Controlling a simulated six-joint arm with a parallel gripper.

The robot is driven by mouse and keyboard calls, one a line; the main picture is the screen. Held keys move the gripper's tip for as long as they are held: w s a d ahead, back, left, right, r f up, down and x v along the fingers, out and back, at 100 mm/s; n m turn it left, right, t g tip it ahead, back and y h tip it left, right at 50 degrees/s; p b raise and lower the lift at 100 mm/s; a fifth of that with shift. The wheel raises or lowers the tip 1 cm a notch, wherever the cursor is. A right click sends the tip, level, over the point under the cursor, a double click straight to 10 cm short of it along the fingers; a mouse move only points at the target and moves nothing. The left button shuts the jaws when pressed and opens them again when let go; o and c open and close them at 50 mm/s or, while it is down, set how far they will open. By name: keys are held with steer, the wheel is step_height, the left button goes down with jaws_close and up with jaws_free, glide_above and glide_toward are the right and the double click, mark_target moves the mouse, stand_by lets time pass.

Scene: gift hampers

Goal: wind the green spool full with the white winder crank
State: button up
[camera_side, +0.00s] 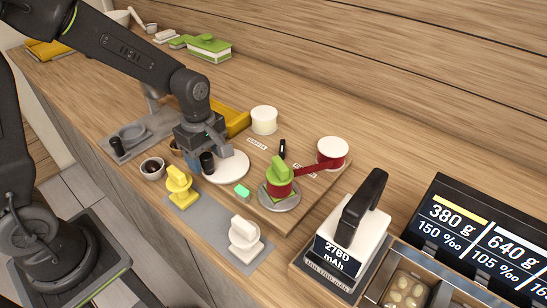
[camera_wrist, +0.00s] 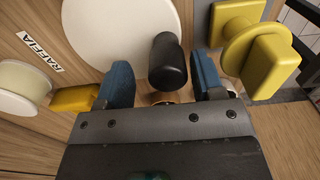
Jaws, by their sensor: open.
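The white winder crank is a flat white disc (camera_side: 230,168) with an upright black knob (camera_side: 207,162); the disc (camera_wrist: 110,35) and knob (camera_wrist: 168,62) also show in the wrist view. My gripper (camera_wrist: 165,80) is open, its two blue fingertips on either side of the knob with gaps showing; I cannot tell whether either touches it. In the side view my gripper (camera_side: 207,148) hangs over the disc's left edge. The green spool (camera_side: 280,171) stands upright on a grey round plate (camera_side: 281,203). Red ribbon is wound around it and stretches to a red supply roll (camera_side: 332,152).
A yellow spool (camera_side: 180,187) and a white spool (camera_side: 245,238) stand on a grey mat (camera_side: 208,218) in front. A cream roll (camera_side: 264,120) stands behind the disc. A green light (camera_side: 242,190) glows on the board.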

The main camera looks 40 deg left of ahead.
step_height(320, 180, up, 9)
stand_by(0.8)
steer(key=shift+r, duration=0.1)
step_height(320, 180, up, 13)
steer(key=s+f+m+t, duration=0.2)
steer(key=s+m, duration=0.4)
steer(key=m, duration=0.3)
steer(key=s+f+m+t, duration=0.3)
steer(key=s+f+m, duration=0.2)
steer(key=s+m, duration=0.2)
steer(key=shift+s+d+m+t, duration=0.2)
steer(key=shift+d+m+t, duration=0.1)
steer(key=shift+m, duration=0.7)
